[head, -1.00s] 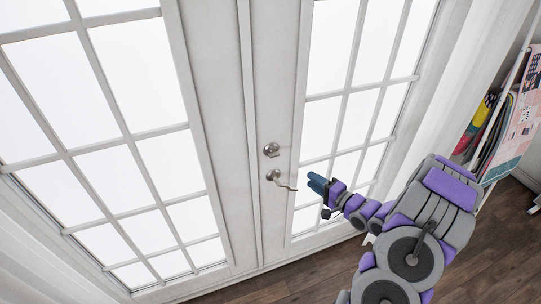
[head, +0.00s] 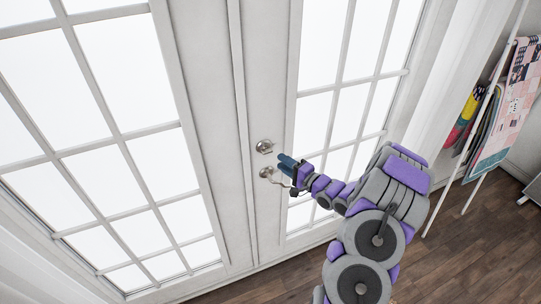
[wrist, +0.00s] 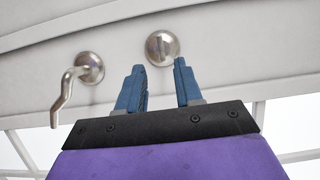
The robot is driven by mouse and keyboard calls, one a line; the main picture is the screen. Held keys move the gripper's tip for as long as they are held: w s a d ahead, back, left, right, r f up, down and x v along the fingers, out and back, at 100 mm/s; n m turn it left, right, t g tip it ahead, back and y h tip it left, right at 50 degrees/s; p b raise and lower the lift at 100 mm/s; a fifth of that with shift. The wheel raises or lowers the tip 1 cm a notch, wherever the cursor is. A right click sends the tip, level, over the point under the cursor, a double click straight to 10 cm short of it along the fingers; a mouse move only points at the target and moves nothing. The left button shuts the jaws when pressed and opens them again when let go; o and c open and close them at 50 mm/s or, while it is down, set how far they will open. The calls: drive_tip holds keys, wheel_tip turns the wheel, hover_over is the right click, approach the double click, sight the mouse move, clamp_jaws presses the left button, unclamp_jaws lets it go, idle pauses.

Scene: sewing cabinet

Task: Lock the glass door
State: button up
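The white glass double door (head: 224,150) has gridded panes and stands closed in the head view. A round silver deadbolt (head: 264,146) sits on the right leaf, above a silver lever handle (head: 266,172). In the wrist view the round deadbolt (wrist: 162,47) lies just beyond my fingertips, and the lever handle (wrist: 88,68) is to their left. My gripper (head: 281,163) is beside the deadbolt, a little to its right. In the wrist view its blue fingers (wrist: 158,64) are apart with nothing between them. I cannot tell whether a fingertip touches the deadbolt.
A white rack (head: 487,125) with hanging fabrics (head: 505,110) stands at the right. A white curtain (head: 450,80) hangs between it and the door.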

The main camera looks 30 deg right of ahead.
sight(269, 153)
drive_tip(key=shift+b+x, duration=0.4)
drive_tip(key=shift+x, duration=3.2)
drive_tip(key=shift+d, duration=0.1)
drive_tip(key=shift+f, duration=0.1)
clamp_jaws()
